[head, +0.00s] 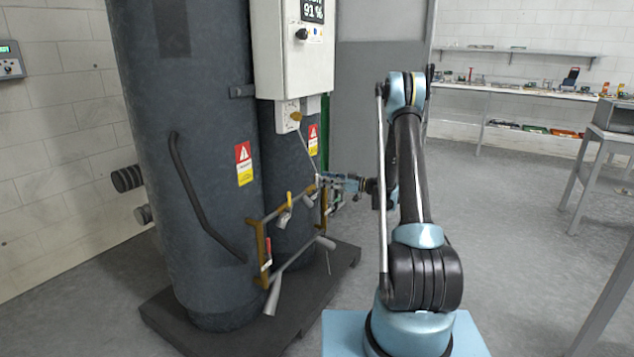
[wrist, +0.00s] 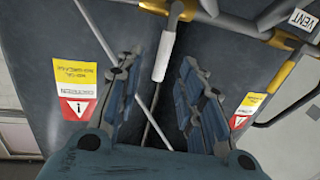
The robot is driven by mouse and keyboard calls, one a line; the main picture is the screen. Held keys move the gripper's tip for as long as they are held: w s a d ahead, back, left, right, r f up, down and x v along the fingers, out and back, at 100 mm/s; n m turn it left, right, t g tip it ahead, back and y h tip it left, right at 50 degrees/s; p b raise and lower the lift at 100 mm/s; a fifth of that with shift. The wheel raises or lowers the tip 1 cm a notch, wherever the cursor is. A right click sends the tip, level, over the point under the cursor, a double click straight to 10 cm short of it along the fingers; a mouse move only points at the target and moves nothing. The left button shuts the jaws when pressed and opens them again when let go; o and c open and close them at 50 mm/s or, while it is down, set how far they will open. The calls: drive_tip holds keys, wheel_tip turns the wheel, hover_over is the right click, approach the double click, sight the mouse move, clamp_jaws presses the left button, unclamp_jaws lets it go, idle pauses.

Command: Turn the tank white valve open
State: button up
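The white valve handle (wrist: 165,58) shows in the wrist view as a narrow white lever on a metal pipe fitting. The fingers are apart, and I see no firm contact with the handle. Whether the handle is fully between the fingertips or just beyond them is hard to tell. In the head view my gripper (head: 325,179) points left at the pipework in front of the dark tanks (head: 195,110). The handle is too small to make out clearly there.
A brass-coloured pipe frame (head: 262,243) with a yellow handle (head: 289,199) and a red handle (head: 268,246) stands left of my gripper. A grey pipe (head: 300,257) sticks out below. A white control box (head: 292,50) hangs above.

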sight(317, 190)
drive_tip(key=shift+x, duration=2.2)
clamp_jaws()
